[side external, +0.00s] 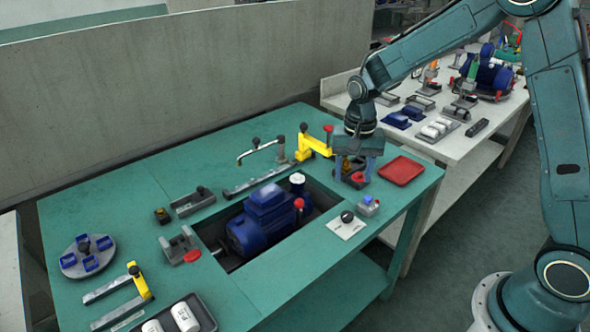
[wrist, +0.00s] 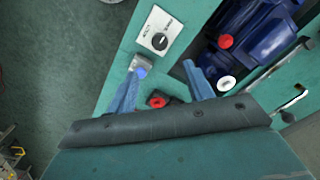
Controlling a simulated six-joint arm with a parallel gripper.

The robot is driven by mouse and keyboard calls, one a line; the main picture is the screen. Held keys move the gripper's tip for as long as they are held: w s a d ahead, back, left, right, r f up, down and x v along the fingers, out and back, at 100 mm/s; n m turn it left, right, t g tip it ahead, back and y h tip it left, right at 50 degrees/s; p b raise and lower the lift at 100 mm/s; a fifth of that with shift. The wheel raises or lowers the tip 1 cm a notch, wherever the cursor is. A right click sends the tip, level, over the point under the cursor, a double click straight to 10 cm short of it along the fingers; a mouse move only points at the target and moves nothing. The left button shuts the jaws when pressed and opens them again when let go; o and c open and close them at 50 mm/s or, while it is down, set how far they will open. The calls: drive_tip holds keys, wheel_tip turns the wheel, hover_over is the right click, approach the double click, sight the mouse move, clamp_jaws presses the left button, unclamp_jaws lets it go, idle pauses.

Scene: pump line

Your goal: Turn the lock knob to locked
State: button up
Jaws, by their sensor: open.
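The lock knob (side external: 347,216) is a round black knob on a white plate at the table's front edge, right of the pump recess. In the wrist view the knob (wrist: 159,41) lies beyond the fingertips, with small dark markings on its plate. I cannot read which marking it points to. My gripper (side external: 354,180) is open, its fingers pointing down above the table's right part, behind the knob and apart from it. In the wrist view the fingers of my gripper (wrist: 166,68) are spread with nothing held between them.
A red-topped part (wrist: 157,101) stands below my gripper. A small grey box with a blue button (side external: 368,205) sits beside the knob plate. The blue pump motor (side external: 262,222) lies in the recess. A red tray (side external: 400,170) and yellow clamp (side external: 314,146) flank my gripper.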

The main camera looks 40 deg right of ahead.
sight(348, 214)
wheel_tip(348, 214, down, 13)
drive_tip(key=shift+r, duration=0.1)
idle(0.6)
drive_tip(key=c, duration=1)
